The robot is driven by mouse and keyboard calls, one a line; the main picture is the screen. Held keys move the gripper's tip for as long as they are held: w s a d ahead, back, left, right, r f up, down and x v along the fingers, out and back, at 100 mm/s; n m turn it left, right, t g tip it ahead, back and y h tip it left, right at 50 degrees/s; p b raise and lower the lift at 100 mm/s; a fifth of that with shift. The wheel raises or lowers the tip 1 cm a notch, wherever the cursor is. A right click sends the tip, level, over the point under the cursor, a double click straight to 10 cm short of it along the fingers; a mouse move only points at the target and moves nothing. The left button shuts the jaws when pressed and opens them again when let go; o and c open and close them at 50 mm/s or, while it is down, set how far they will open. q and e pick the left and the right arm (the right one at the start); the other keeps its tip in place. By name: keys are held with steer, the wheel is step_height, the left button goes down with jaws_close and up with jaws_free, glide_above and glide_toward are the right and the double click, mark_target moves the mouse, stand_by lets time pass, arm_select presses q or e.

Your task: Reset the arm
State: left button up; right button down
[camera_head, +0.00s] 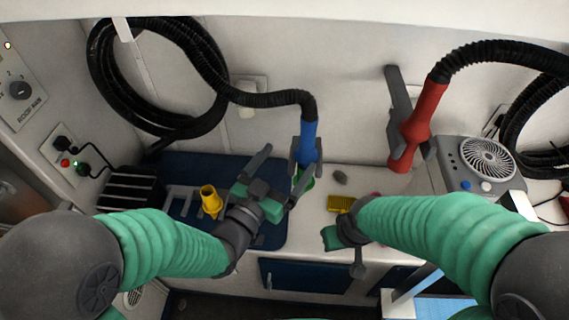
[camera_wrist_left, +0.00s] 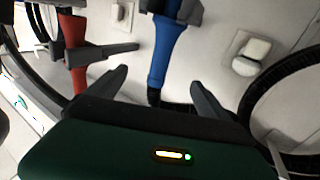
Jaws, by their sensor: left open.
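My left gripper (camera_head: 288,160) is open, close to the blue hose nozzle (camera_head: 308,143) at the wall. In the left wrist view its two dark fingers (camera_wrist_left: 160,82) are spread apart, with the blue nozzle (camera_wrist_left: 166,50) showing between and beyond them. The fingers do not look closed on it. My right gripper (camera_head: 345,245) is low in the middle, over the counter's front edge. It is seen from behind its wrist, and its jaws are mostly hidden.
A red nozzle (camera_head: 418,125) hangs in a grey holder on the wall. A yellow bottle (camera_head: 211,201) stands on the blue mat (camera_head: 180,165). A yellow brush (camera_head: 340,203) and grey stone (camera_head: 340,176) lie on the counter. A fan unit (camera_head: 486,158) sits right; black hoses loop above.

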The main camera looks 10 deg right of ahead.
arm_select(q)
steer(key=shift+s+a, duration=0.1)
steer(key=shift+a, duration=0.05)
stand_by(0.3)
steer(key=a+f+n+g+y, duration=0.3)
steer(key=a+f+y, duration=0.3)
steer(key=a, duration=0.4)
steer(key=a+f+n+g+y, duration=0.2)
steer(key=a+f+y, duration=0.2)
steer(key=a+f, duration=0.45)
steer(key=s+a+f+n+g+y, duration=0.2)
steer(key=s+a+g, duration=0.4)
steer(key=s+a, duration=0.4)
steer(key=s+n, duration=0.1)
steer(key=s, duration=0.2)
steer(key=shift+s+f, duration=0.25)
steer(key=shift+a, duration=0.1)
